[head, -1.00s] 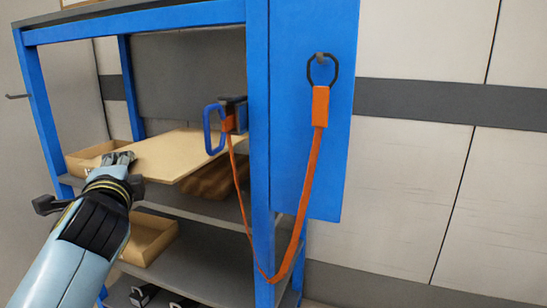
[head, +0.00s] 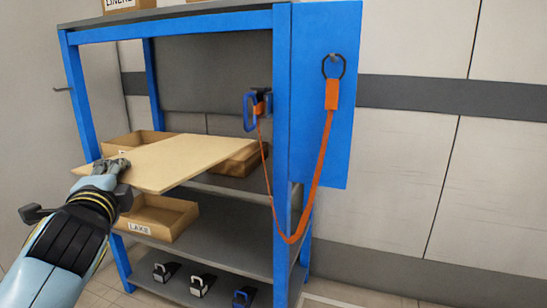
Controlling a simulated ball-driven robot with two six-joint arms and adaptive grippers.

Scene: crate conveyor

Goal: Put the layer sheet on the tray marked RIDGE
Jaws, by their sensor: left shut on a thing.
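The layer sheet (head: 180,160) is a thin, flat tan board. My left gripper (head: 118,166) is shut on its near left edge and holds it roughly level at the front of a blue-framed shelf rack. The sheet overlaps the view of a cardboard tray (head: 128,143) behind it at the left and a brown tray or stack (head: 235,166) at the right. Below it, a cardboard tray marked LAKE (head: 178,236) sits on the middle shelf. I cannot see any RIDGE marking. My right gripper is not in view.
A blue post (head: 283,140) and side panel (head: 325,100) bound the rack at the right. An orange strap (head: 322,160) hangs from a hook and loops across the post. Several clamp-like items (head: 200,284) stand on the bottom shelf. The middle shelf right of LAKE looks clear.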

